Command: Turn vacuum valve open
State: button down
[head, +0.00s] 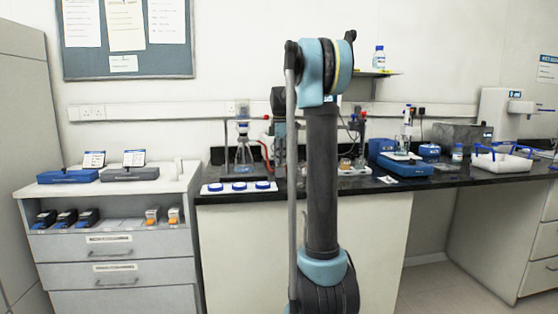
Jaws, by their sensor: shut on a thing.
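My arm stands upright in the middle of the head view and covers the centre of the bench. Dark and teal links of my wrist show just left of the arm, over the back of the bench. My gripper's fingers are hidden behind the arm, so what lies between them does not show. A glass flask on a stand (243,158) stands left of the wrist, with a red tube (266,153) beside it. I cannot make out the vacuum valve or its handle; that area is small and largely covered by my arm.
A white tray with blue-topped discs (239,187) lies at the bench's front left. Right of my arm are a blue balance-like device (403,167), a small bottle (457,153) and a white rack (502,162). A bottle (379,59) stands on the wall shelf.

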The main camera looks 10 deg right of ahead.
jog(key=shift+w+d, duration=0.1)
jog(key=shift+w, duration=0.05)
jog(key=c, duration=1.7)
grip_release()
notch_tip(320, 180, up, 12)
jog(key=shift+f, duration=0.1)
